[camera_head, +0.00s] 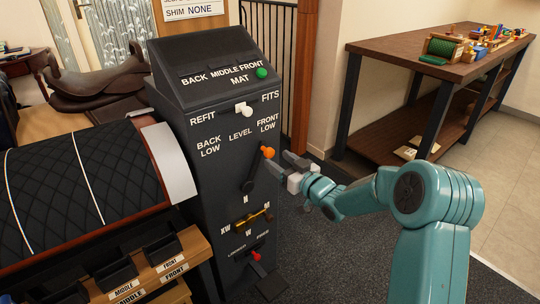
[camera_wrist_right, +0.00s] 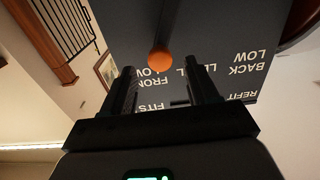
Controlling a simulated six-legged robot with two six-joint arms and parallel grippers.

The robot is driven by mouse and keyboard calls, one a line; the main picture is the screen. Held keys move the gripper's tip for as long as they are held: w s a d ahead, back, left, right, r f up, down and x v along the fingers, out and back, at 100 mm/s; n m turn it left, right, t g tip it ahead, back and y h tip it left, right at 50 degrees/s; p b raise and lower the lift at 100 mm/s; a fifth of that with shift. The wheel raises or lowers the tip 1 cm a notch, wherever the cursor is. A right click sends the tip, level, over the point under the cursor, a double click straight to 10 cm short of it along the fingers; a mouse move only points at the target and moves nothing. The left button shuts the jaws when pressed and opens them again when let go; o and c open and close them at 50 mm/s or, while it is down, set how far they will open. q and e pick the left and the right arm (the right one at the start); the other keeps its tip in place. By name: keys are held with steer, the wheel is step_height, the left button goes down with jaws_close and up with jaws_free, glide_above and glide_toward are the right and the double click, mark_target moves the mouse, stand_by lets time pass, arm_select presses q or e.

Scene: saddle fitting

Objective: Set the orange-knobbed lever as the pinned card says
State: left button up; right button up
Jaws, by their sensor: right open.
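The lever's orange knob (camera_head: 267,152) is on the front of a dark grey cabinet (camera_head: 215,165). Its dark arm (camera_head: 254,172) leans up and right, towards the FRONT LOW label; LEVEL is printed above the middle. My right gripper (camera_head: 286,165) is open, just right of the knob. In the right wrist view the orange knob (camera_wrist_right: 160,60) shows just beyond the gap between the open fingers (camera_wrist_right: 160,78), and nothing is gripped. The pinned card (camera_head: 193,9) is cut off by the top edge; only SHIM NONE reads clearly. My left gripper is out of view.
Nearby on the cabinet are a white REFIT/FITS lever (camera_head: 243,110), a green knob (camera_head: 262,72), a brass-coloured handle (camera_head: 253,219) and a red-knobbed lever (camera_head: 256,256). A quilted saddle form (camera_head: 80,185) stands left. Carpet right of the cabinet is clear; a workbench (camera_head: 430,54) stands behind.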

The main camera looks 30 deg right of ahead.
mark_target(271, 155)
steer(key=w, duration=0.5)
steer(key=shift+w+a, duration=0.25)
jaws_close()
